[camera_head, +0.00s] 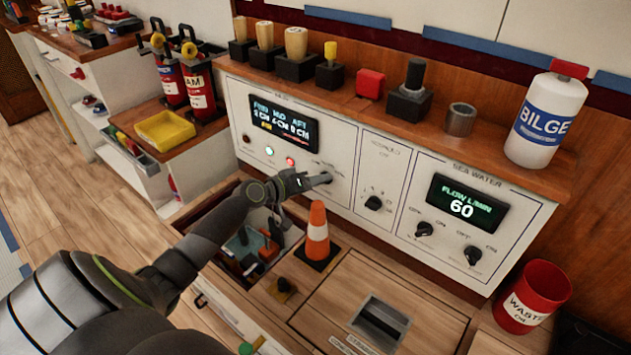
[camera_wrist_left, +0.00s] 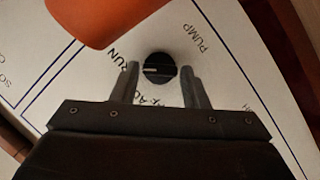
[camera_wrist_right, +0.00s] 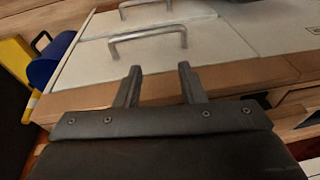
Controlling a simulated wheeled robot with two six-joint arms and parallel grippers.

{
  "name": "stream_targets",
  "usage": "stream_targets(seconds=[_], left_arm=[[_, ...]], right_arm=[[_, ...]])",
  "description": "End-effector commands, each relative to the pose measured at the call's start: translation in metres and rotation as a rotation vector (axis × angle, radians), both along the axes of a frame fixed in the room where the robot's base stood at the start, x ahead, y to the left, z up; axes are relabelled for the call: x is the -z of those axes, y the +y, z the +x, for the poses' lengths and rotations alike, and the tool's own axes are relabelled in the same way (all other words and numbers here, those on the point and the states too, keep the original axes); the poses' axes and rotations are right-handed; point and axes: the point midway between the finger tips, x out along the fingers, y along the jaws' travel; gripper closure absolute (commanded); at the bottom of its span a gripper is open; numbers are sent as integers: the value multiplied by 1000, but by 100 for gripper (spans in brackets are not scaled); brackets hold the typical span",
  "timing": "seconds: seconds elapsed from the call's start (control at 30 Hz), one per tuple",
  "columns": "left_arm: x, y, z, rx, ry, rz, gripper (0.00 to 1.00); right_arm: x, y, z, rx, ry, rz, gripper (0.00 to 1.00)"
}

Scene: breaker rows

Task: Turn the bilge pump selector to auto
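The bilge pump selector is a round black knob (camera_wrist_left: 160,68) on the white panel, with a pale mark on its left side in the left wrist view, toward the word RUN. The word PUMP is printed to its upper right; lettering below it is partly covered by my fingers. My left gripper (camera_wrist_left: 161,82) is open, with a finger on each side of the knob and gaps visible. In the head view my left gripper (camera_head: 318,181) is at the bilge panel (camera_head: 245,108) and hides most of the knob. My right gripper (camera_wrist_right: 155,85) is open and empty, seen only in its own wrist view.
An orange cone (camera_head: 317,229) stands close below my left gripper. The sea water panel (camera_head: 437,185) with other black knobs is to the right. A red waste bin (camera_head: 532,298) stands at the right. White drawers with metal handles (camera_wrist_right: 148,36) lie ahead of my right gripper.

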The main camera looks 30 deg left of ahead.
Motion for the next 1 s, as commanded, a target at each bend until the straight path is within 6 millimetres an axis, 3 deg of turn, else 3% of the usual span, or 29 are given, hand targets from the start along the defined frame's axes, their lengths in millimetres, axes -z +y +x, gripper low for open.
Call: stream_targets(seconds=[0.03, 0.23, 0.5, 0.6, 1.0], left_arm=[[0, 0, 0, 0, 0, 0, 66], [0, 0, 0, 0, 0, 0, 89], [2, 1, 0, 0, 3, -34, 89], [3, 1, 0, 0, 5, -64, 89], [4, 2, 0, 0, 15, -190, 89]], right_arm=[[0, 0, 0, 0, 1, 0, 64], [2, 0, -1, 0, 6, 1, 64], [6, 3, 0, 0, -5, 14, 64], [-8, 5, 2, -2, -45, 22, 64], [-31, 13, 9, -19, -144, 55, 64]])
